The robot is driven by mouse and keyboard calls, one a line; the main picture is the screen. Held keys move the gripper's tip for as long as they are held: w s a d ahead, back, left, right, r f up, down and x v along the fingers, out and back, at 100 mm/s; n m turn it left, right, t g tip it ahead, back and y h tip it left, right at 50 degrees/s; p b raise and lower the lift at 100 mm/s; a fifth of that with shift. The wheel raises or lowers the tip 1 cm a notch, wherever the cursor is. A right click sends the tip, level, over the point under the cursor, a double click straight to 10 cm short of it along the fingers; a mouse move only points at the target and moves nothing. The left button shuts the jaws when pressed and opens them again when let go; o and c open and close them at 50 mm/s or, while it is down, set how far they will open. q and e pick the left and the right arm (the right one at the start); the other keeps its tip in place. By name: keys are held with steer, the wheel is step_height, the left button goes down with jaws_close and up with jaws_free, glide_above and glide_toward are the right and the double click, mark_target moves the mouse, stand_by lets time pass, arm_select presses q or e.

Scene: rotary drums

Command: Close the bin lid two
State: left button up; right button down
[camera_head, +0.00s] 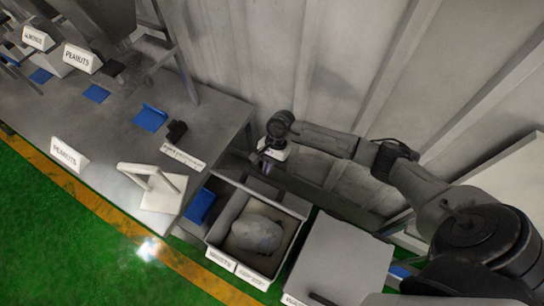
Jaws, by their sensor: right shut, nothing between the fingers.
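An open bin (213,231) with pale walls stands at the lower middle and holds a greyish lump (256,233). Two labels are on its front, too small to read surely. To its right is a bin with its flat grey lid (345,258) shut. I cannot tell which one is bin two. My right arm comes in from the right, and its gripper (269,150) points down above and behind the open bin, apart from it. The gripper is shut and empty; its fingers are small and partly hidden. My left gripper is out of view.
A ribbed wall (330,60) closes off the back. Green floor (60,240) lies in front.

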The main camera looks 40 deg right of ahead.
steer(key=shift+s+a, duration=0.1)
steer(key=shift+a, duration=0.15)
